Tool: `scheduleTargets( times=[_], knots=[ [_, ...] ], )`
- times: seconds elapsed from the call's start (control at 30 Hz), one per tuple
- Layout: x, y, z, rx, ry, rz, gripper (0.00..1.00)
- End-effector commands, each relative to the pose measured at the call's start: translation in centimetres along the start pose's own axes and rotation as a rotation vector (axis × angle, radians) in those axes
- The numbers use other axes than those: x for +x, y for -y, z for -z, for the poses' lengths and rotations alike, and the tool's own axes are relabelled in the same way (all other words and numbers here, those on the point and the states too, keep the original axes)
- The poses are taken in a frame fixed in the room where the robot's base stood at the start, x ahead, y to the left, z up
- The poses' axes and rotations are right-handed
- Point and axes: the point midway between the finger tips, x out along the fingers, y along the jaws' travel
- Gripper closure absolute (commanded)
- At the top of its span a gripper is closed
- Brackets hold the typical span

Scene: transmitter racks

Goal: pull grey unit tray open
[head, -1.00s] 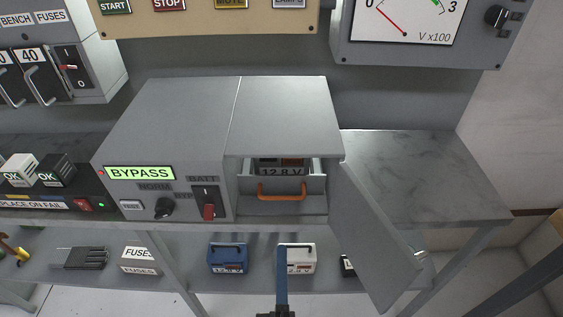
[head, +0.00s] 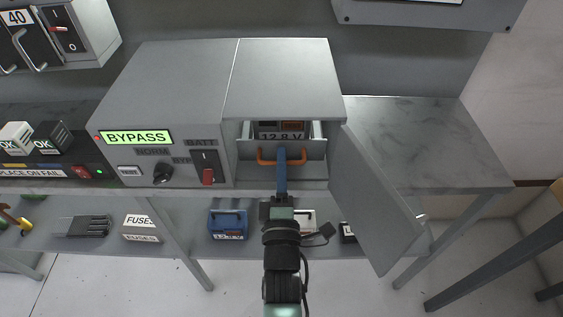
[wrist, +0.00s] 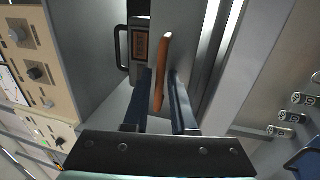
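The grey unit (head: 170,90) stands on the bench with its right-hand door (head: 385,205) swung open. Inside the opening is the grey tray (head: 314,150) with an orange handle (head: 263,157) on its front. A battery marked 12.8 V (head: 283,135) shows in the tray. My gripper (head: 281,158) reaches the handle from the front. In the wrist view, the fingers of my gripper (wrist: 159,92) are apart, with the orange handle (wrist: 162,60) between them and narrow gaps on both sides. The head view hides part of the handle behind the finger.
The open door stands close to the right of my arm. A blue battery (head: 228,222) and a white one (head: 306,222) sit on the lower shelf. The bench top (head: 420,140) at right is clear.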

Motion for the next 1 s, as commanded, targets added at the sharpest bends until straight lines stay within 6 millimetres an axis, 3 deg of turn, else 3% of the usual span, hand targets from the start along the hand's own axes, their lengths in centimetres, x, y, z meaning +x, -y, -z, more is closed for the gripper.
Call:
scheduleTargets(
  times=[0.33,0.37,0.5,1.0],
  knots=[
    [0.45,-0.01,0.03,0.001,0.0,0.0,0.75],
    [0.45,-0.01,0.03,0.001,0.0,0.0,0.77],
    [0.43,-0.02,0.02,0.001,0.0,0.0,1.0],
    [0.41,-0.02,0.0,0.0,0.0,0.0,1.0]
  ],
)
